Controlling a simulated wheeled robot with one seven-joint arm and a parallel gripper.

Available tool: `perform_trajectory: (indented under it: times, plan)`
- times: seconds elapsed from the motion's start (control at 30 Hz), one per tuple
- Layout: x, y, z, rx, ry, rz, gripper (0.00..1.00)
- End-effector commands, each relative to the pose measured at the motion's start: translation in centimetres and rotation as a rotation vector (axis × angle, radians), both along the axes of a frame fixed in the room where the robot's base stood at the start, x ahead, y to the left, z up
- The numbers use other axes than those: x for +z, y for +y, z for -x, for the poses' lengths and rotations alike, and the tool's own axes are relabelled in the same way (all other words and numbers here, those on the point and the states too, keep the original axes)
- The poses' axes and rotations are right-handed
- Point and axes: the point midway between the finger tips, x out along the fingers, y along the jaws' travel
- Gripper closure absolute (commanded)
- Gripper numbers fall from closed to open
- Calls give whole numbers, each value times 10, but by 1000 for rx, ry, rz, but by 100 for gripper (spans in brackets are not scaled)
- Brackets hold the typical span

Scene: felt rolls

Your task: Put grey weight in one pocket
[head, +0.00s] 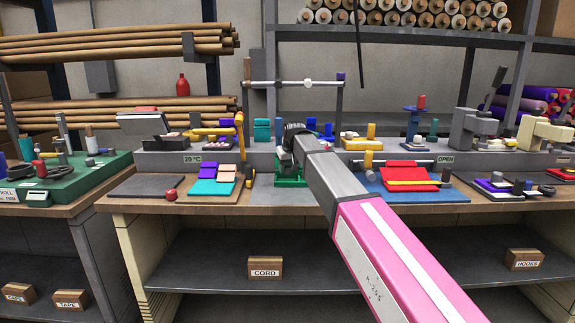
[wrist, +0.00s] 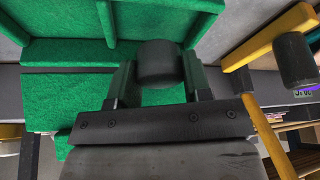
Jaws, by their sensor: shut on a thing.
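My gripper (wrist: 158,78) is shut on a dark grey, rounded weight (wrist: 158,60), which sits between the two fingers in the wrist view. Green felt (wrist: 60,55) with upright green dividers fills the view behind and left of the weight, forming pockets. The weight overlaps the green felt in the picture; I cannot tell if it touches it. In the head view my gripper (head: 288,152) is over the green felt piece (head: 290,182) at the middle of the bench, and my arm hides much of it. The weight is not clear there.
A yellow bracket (wrist: 262,45) with another dark grey cylinder (wrist: 294,58) stands close on the right in the wrist view. Purple and teal felt (head: 212,187) lies left of the green piece, a red felt stack (head: 405,176) on a blue mat to the right.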

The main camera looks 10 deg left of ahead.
Motion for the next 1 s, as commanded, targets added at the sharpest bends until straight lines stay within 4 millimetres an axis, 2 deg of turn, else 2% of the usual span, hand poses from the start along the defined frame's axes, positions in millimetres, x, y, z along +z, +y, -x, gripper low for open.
perform_trajectory:
  times: [1.0]
  plan:
    - [-8, 0, 0, 0, 0, 0, 88]
